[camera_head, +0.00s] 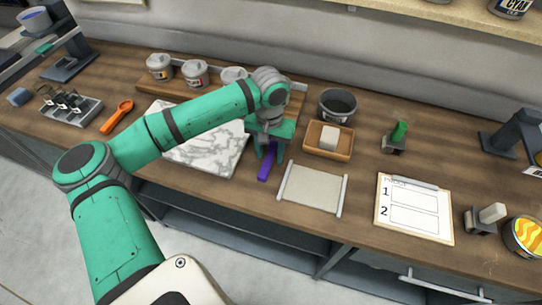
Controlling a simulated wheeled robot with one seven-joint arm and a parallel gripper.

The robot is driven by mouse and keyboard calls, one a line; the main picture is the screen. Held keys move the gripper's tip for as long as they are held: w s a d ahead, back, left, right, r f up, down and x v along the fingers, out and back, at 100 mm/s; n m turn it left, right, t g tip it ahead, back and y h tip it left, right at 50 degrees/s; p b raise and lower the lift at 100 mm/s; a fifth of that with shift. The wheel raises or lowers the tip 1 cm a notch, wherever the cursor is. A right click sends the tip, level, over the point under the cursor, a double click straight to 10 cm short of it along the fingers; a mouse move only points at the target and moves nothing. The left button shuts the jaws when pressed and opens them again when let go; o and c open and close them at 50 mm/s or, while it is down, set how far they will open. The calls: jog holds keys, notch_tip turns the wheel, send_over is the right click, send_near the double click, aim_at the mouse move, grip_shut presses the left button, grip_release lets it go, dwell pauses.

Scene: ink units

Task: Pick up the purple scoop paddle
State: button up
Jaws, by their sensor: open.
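The purple scoop paddle (265,170) lies on the wooden counter, just right of the marble slab. Its lower end shows clearly; its upper part runs up between my gripper's fingers. My gripper (269,160) is open and points down over the paddle, with one finger on each side of it. Whether the fingers touch the paddle cannot be told. My green arm reaches in from the lower left and hides part of the slab and counter.
The marble slab (217,155) is left of the gripper, and a pale mat with grey rails (314,188) is right. A wooden tray with a pale block (345,152), a dark bowl (338,116) and several lidded jars stand behind. An orange scoop (117,117) lies left; a clipboard (414,229) lies right.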

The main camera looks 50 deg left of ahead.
jog(key=shift+w, duration=0.1)
grip_shut()
jog(key=shift+s, duration=0.2)
jog(key=shift+r, duration=0.15)
